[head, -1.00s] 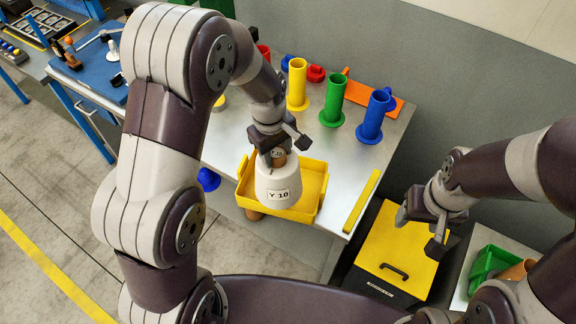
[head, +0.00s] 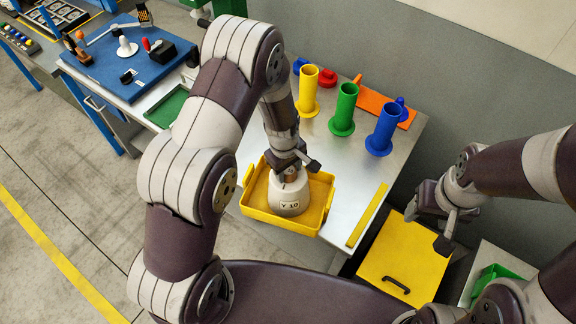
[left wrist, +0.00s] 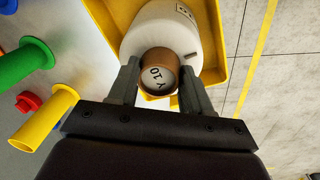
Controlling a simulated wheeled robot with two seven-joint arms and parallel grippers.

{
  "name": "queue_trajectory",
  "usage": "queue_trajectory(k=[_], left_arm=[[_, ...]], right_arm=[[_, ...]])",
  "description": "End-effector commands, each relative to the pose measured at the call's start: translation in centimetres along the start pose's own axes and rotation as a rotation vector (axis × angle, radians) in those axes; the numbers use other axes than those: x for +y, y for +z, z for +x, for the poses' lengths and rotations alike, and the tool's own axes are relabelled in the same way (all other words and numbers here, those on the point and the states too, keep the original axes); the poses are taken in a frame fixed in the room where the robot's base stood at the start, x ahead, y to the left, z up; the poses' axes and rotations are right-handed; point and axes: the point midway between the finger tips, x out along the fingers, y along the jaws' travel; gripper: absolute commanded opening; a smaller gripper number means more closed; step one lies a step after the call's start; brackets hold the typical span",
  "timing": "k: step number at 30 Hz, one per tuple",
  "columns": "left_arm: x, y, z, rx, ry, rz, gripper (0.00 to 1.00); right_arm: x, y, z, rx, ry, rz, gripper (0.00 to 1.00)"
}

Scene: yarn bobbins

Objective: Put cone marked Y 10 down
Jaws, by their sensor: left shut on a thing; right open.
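The cone marked Y 10 (head: 290,196) is white with a brown tube top and sits upright within the yellow tray (head: 318,205) on the metal table. Whether its base touches the tray floor is hard to tell. My left gripper (head: 290,170) comes from above and is shut on the cone's brown top. In the left wrist view the cone (left wrist: 160,35) lies between the two fingers (left wrist: 158,82), its top lettered Y 10. My right gripper (head: 447,228) is open and empty, above the yellow lid at the right.
Yellow (head: 308,92), green (head: 344,110) and blue (head: 384,130) flanged tubes stand behind the tray. A yellow bar (head: 367,215) lies near the table's right edge. A yellow-lidded box (head: 400,255) with a black handle is on the right. A blue workbench (head: 125,60) is at the left.

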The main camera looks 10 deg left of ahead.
Motion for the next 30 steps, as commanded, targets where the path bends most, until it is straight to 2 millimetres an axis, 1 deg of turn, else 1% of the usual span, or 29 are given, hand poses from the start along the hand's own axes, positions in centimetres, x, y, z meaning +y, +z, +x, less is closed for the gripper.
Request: queue_trajectory(k=[10,11,12,13,20,22,24,26,29,30], left_arm=[[0.1,-0.1,0.4,0.002,0.003,0.001,0.0],[0.0,0.0,0.4,0.001,0.002,0.001,0.59],[0.0,0.0,0.3,0.001,0.002,0.001,0.72],[0.0,0.0,0.3,0.001,0.001,0.001,0.75],[0.0,0.0,0.3,0.001,0.001,0.001,0.75],[0.1,0.0,0.0,0.001,0.002,0.001,0.75],[0.1,-0.1,-0.3,0.001,0.003,0.001,0.75],[0.1,-0.1,-1.2,0.003,0.005,0.002,0.75],[0.2,-0.1,-3.3,0.004,0.007,0.002,0.75],[0.1,-0.1,-4.4,0.004,0.008,0.002,0.75]], right_arm=[[0.0,0.0,0.2,0.0,0.0,0.0,0.61],[0.0,0.0,0.1,0.0,0.0,0.0,0.61],[0.0,0.0,0.1,0.0,0.0,0.0,0.61],[0.0,0.0,0.1,0.0,0.0,0.0,0.61],[0.0,0.0,0.1,0.0,0.0,0.0,0.61],[0.0,0.0,-0.1,0.0,0.0,0.0,0.61],[0.0,0.0,0.3,0.0,0.0,0.0,0.61],[0.0,0.1,0.6,0.0,0.0,0.0,0.61],[0.0,0.2,1.4,0.0,0.0,0.0,0.61],[0.0,0.2,1.8,0.0,0.0,0.0,0.61]])
